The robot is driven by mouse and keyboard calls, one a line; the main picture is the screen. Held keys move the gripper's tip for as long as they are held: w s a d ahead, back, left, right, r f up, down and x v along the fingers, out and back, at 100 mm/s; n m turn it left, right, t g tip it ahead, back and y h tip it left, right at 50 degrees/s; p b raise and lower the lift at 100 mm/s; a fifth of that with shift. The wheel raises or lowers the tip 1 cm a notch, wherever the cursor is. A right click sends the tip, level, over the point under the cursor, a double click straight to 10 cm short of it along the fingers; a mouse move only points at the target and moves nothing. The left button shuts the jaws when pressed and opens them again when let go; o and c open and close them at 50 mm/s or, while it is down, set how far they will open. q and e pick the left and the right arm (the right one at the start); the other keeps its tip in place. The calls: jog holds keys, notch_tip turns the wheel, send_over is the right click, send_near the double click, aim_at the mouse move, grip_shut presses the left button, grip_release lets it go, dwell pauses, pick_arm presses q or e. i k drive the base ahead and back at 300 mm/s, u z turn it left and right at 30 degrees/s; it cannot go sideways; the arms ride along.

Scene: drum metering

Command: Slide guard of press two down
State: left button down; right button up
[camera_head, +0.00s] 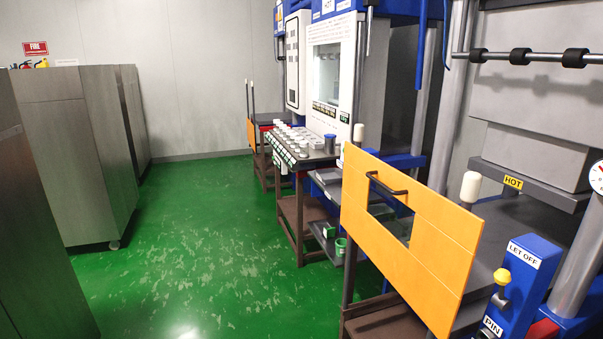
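An orange guard panel (415,240) stands at the front of the nearest press (535,110) on the right. It has a dark bar handle (386,184) near its upper edge and a rectangular cut-out below. The panel sits low, near post tops with white ends (470,187), and the space above it is open. A second orange panel (252,134) shows small at the far press. I cannot read a press number, so I cannot tell which guard belongs to press two. Neither of my grippers is in view.
A blue box (527,280) marked LET OFF and PIN, with a yellow knob (501,277), stands right of the near guard. A table (287,160) with several white pieces stands farther back. Grey cabinets (75,150) line the left. The green floor (200,245) between is clear.

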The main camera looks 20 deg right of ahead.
aim_at(432, 276)
jog(key=i, duration=0.95)
jog(key=z, duration=0.45)
